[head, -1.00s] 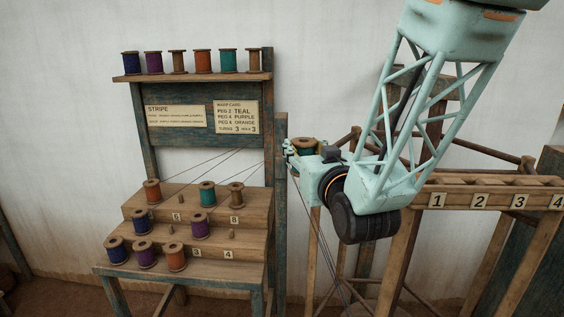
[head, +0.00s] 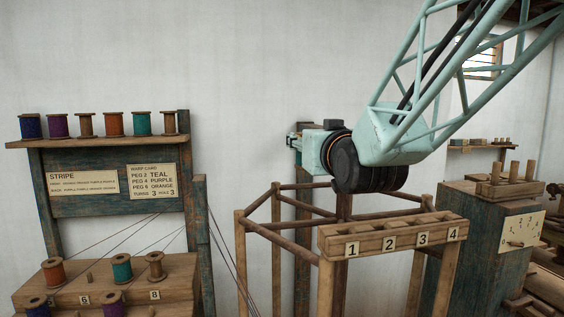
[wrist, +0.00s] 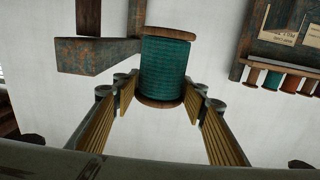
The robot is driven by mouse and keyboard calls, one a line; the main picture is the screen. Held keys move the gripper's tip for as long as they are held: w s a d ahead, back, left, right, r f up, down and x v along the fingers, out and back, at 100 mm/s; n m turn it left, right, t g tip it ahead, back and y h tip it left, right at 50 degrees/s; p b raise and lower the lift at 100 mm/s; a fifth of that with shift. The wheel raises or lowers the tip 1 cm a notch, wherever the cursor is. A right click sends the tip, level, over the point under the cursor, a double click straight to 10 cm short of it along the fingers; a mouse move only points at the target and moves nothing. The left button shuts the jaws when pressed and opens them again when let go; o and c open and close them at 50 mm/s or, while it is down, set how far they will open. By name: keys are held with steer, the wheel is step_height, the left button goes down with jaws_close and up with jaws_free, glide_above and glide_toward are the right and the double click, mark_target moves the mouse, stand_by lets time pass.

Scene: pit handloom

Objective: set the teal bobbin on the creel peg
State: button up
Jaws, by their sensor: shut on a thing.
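My gripper (head: 294,140) is raised right of the creel and points left in the head view. In the wrist view my gripper (wrist: 162,92) is shut on a teal bobbin (wrist: 165,66), with a finger at each side near its lower flange. The held bobbin cannot be made out in the head view. The stepped creel (head: 190,280) stands at the lower left; the head view cuts off its lower steps. Labels 6 and 8 show on it, and a bare peg (head: 88,278) stands near 6. Peg 2 is not in view.
Several bobbins stand on the upper shelf (head: 95,143), including a teal one (head: 141,124). Another teal bobbin (head: 122,268) sits on the creel's upper step. A warp card (head: 152,187) hangs below the shelf. A rack numbered 1 to 4 (head: 390,238) stands below my arm. Threads cross beside the creel.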

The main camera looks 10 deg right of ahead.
steer(key=shift+m+h, duration=0.3)
steer(key=shift+h, duration=0.2)
steer(key=d+r, duration=0.2)
steer(key=d, duration=0.1)
steer(key=shift+s+d+r, duration=0.2)
steer(key=shift+r, duration=0.15)
steer(key=shift+a, duration=0.2)
